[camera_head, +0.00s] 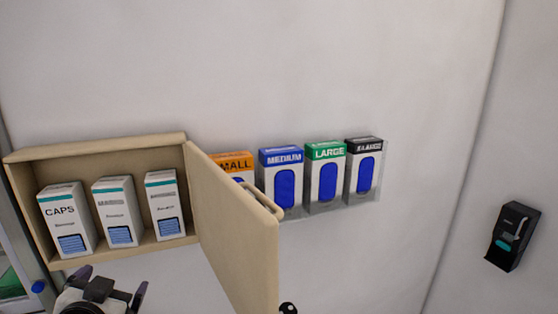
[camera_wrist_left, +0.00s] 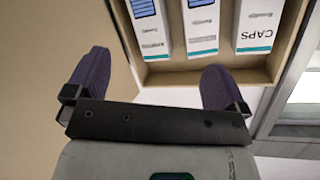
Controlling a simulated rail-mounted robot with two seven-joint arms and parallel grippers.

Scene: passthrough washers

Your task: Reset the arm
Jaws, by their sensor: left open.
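My left gripper (camera_head: 109,283) is at the lower left of the head view, just below and in front of an open wall cabinet (camera_head: 96,144). Its two dark purple fingers are spread apart in the left wrist view (camera_wrist_left: 152,88), with nothing between them. My right gripper is not in view. The cabinet's wooden door (camera_head: 237,238) is swung open to the right of the box and has a handle (camera_head: 269,204).
Inside the cabinet stand three white boxes: a CAPS box (camera_head: 58,212), a middle box (camera_head: 114,205) and a right box (camera_head: 162,200). Right of the door, several glove boxes (camera_head: 325,172) hang in a wall holder. A black dispenser (camera_head: 511,237) is on the right wall.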

